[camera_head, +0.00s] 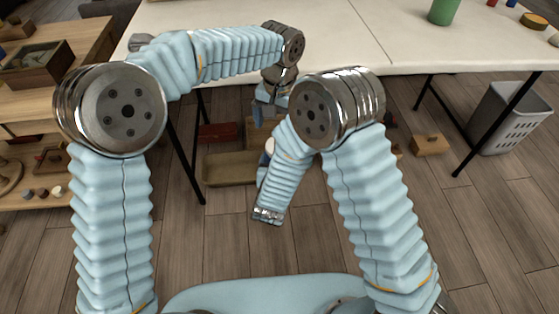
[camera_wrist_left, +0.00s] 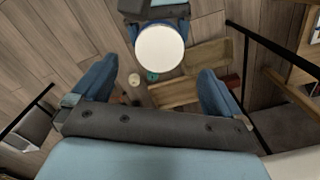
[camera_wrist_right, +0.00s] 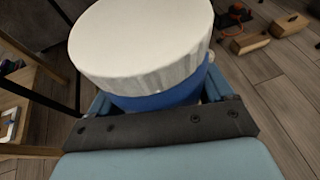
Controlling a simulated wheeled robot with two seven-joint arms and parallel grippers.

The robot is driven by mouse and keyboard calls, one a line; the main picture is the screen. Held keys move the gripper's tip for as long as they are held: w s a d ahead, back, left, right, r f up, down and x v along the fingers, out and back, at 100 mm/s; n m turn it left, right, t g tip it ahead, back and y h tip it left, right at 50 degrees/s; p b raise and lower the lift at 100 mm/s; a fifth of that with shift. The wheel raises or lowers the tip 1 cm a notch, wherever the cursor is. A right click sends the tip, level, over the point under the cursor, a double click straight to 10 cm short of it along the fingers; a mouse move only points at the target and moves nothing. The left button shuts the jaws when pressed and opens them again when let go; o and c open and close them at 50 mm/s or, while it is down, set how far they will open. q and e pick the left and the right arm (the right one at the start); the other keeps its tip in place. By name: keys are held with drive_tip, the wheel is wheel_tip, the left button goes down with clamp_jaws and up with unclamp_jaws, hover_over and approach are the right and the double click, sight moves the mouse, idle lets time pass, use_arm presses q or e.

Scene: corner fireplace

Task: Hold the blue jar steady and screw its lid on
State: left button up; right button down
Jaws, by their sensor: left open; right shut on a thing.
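The blue jar (camera_wrist_right: 158,101) is in my right gripper (camera_wrist_right: 158,97), whose fingers are shut on its sides. A wide white lid (camera_wrist_right: 140,38) with a ridged rim covers its top. I see no gap, but cannot tell how tightly it sits. In the left wrist view the lid (camera_wrist_left: 160,48) is a white disc, beyond the fingertips of my left gripper (camera_wrist_left: 155,78), which is open and empty. In the head view only a sliver of the lid (camera_head: 269,146) shows beside my right wrist, below my left gripper (camera_head: 270,98); most of the jar is hidden.
A white table (camera_head: 330,35) stands ahead, with a green cup (camera_head: 443,10) at the back right. Below are a wooden tray (camera_head: 230,168), a red box (camera_head: 218,132) and a wooden block (camera_head: 430,145) on the floor. A grey bin (camera_head: 508,118) is at right, wooden shelving (camera_head: 85,70) at left.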

use_arm(q)
drive_tip(key=shift+r+n, duration=0.7)
drive_tip(key=shift+n, duration=0.1)
drive_tip(key=shift+f, duration=4.05)
drive_tip(key=shift+c, duration=0.2)
drive_tip(key=c, duration=1)
drive_tip(key=o, duration=1)
drive_tip(key=shift+o, duration=0.2)
